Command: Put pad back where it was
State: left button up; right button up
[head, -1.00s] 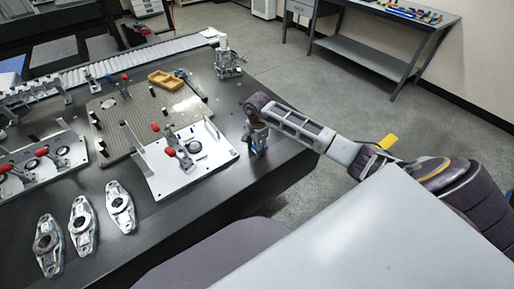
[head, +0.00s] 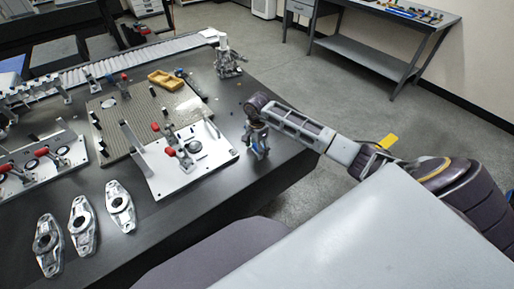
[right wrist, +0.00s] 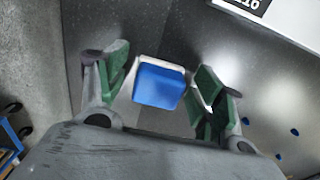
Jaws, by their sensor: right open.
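A blue block with a whitish border, which looks like the pad (right wrist: 158,85), shows between my right gripper's fingers in the right wrist view. It appears to rest on the dark table top (head: 205,220) near its right edge. My right gripper (right wrist: 156,88) is open, with one green-lined finger on each side of the block and visible gaps beside it. In the head view the right gripper (head: 257,145) points down over the table's edge area, right of the white fixture plate (head: 165,185); the block is mostly hidden there. My left gripper is out of view.
The fixture plate carries red-tipped clamps (head: 170,152) close to the right gripper. A metal device (head: 228,60) stands behind it. Several metal castings (head: 82,225) lie at front left.

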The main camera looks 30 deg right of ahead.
notch_tip(320, 180, up, 12)
dwell(0.7)
